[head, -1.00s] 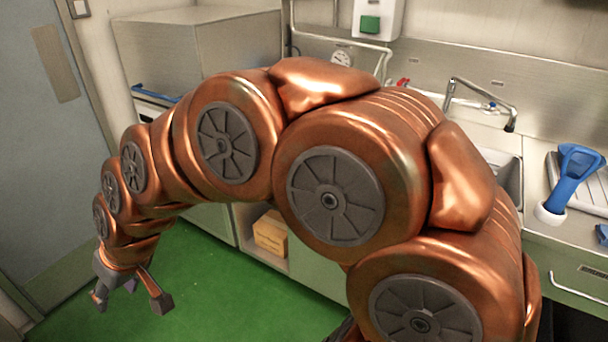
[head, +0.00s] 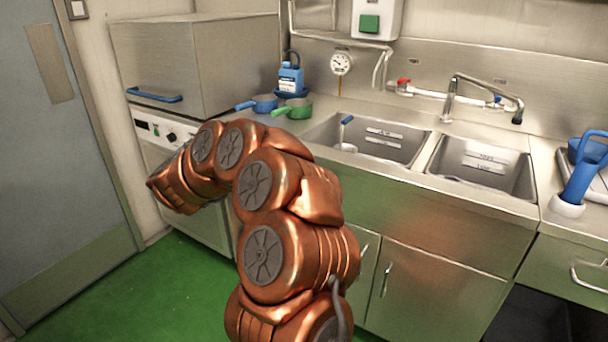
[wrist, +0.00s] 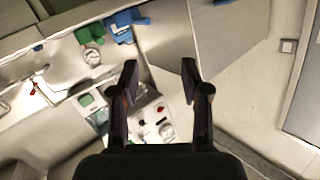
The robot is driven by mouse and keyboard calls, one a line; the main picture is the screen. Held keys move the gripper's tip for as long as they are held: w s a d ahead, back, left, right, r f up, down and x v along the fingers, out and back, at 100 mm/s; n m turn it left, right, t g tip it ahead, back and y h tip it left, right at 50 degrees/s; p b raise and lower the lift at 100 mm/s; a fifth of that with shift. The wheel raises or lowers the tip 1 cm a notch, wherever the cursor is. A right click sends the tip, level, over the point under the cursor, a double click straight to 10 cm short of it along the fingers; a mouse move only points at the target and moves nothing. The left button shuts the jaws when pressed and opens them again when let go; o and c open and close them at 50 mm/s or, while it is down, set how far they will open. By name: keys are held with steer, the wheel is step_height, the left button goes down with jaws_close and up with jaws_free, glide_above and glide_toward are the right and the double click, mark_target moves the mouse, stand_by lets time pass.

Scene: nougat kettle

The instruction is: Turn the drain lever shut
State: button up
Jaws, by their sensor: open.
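I cannot make out the drain lever in either view. The two sink basins, left (head: 375,138) and right (head: 487,172), are set in the steel counter, and no drain handle shows on them. My gripper (wrist: 158,82) shows in the wrist view, its two dark fingers apart with nothing between them.
A red-handled tap (head: 403,82) and a spout (head: 480,85) stand behind the sinks. A dial gauge (head: 341,64) hangs above. Green floor (head: 150,295) is open at left.

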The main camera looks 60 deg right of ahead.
steer(key=s+d+f+m+g+h+b, duration=0.25)
steer(key=s+d+f+g, duration=0.3)
steer(key=s+d, duration=0.3)
steer(key=s+d+f+m+g+h+b, duration=0.1)
steer(key=s+d+f+m+g+h, duration=0.1)
steer(key=s+d+f+m+g, duration=0.45)
steer(key=s+d+r+n, duration=0.2)
steer(key=s+d, duration=0.2)
steer(key=d, duration=0.3)
steer(key=shift+s+d+n+g, duration=0.15)
steer(key=shift+d+n+g, duration=0.15)
steer(key=shift+g, duration=0.1)
steer(key=shift+a, duration=0.1)
jaws_close()
